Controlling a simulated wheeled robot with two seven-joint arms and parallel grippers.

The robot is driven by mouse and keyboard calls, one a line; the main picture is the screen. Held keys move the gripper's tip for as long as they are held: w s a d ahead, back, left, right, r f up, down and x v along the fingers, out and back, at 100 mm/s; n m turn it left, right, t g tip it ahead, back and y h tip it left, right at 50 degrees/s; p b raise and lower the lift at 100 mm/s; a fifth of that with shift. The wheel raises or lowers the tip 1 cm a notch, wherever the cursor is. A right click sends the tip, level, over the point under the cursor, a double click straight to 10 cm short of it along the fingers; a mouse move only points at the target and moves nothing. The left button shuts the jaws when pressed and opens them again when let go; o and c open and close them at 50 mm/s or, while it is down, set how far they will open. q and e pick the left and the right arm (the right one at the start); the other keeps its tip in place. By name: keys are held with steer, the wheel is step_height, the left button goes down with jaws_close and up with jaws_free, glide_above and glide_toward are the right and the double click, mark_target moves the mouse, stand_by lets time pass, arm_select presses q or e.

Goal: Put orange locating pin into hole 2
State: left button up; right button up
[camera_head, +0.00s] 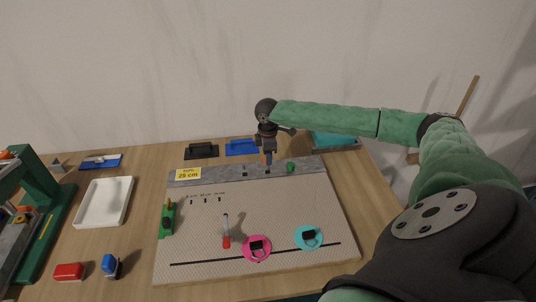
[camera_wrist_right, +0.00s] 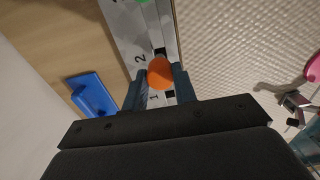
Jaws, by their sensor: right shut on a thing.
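My right gripper (camera_head: 268,158) is over the grey strip (camera_head: 225,174) at the back of the board. In the right wrist view my right gripper (camera_wrist_right: 160,88) is shut on the orange locating pin (camera_wrist_right: 160,72), whose round orange top shows between the fingers. The printed number 2 (camera_wrist_right: 140,58) and a dark square hole (camera_wrist_right: 160,51) beside it lie just beyond the pin. The number 1 (camera_wrist_right: 154,97) and another dark square (camera_wrist_right: 169,94) are nearer the gripper. The pin's lower end is hidden, so I cannot tell if it touches the strip. My left gripper is not in view.
A green piece (camera_head: 290,167) stands on the strip just right of the gripper. Blue (camera_head: 241,148) and black (camera_head: 202,151) holders sit behind the board. Pink (camera_head: 257,249) and cyan (camera_head: 308,238) round pieces lie on the board's front. A white tray (camera_head: 104,202) is at left.

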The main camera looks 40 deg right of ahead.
steer(key=shift+f, duration=1.8)
steer(key=o, duration=1)
steer(key=shift+c, duration=0.2)
steer(key=shift+o, duration=0.4)
steer(key=shift+r+b, duration=0.3)
step_height(320, 180, up, 2)
steer(key=shift+b, duration=0.55)
step_height(320, 180, up, 4)
steer(key=shift+r+b, duration=0.2)
steer(key=shift+b, duration=0.5)
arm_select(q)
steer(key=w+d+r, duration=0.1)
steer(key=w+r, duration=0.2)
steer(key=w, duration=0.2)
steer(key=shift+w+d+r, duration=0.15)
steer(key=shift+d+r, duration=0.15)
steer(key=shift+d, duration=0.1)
arm_select(e)
steer(key=shift+r, duration=0.4)
